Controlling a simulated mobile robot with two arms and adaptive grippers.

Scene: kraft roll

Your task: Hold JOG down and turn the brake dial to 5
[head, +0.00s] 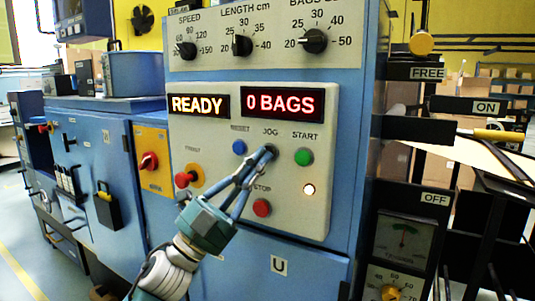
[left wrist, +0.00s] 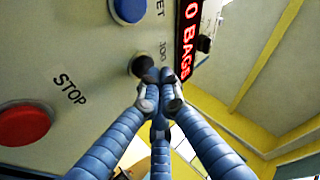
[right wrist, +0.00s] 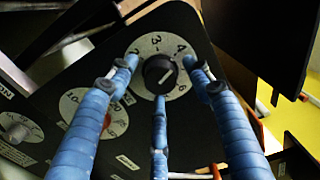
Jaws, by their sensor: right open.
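The black JOG button (left wrist: 143,66) is on the grey control panel; in the head view (head: 270,150) the left fingertips cover part of it. My left gripper (head: 266,154) has its fingers drawn together, tips at the button; how far it is pressed I cannot tell. The brake dial, a black knob (right wrist: 159,73) on a pale numbered plate, shows in the right wrist view.
The displays read READY (head: 199,105) and 0 BAGS (head: 284,104). Blue RESET (head: 239,147), green START (head: 303,157) and red STOP (head: 262,207) buttons sit close around JOG. A small lamp (head: 309,190) is lit. Another numbered dial (right wrist: 92,112) is beside the brake dial.

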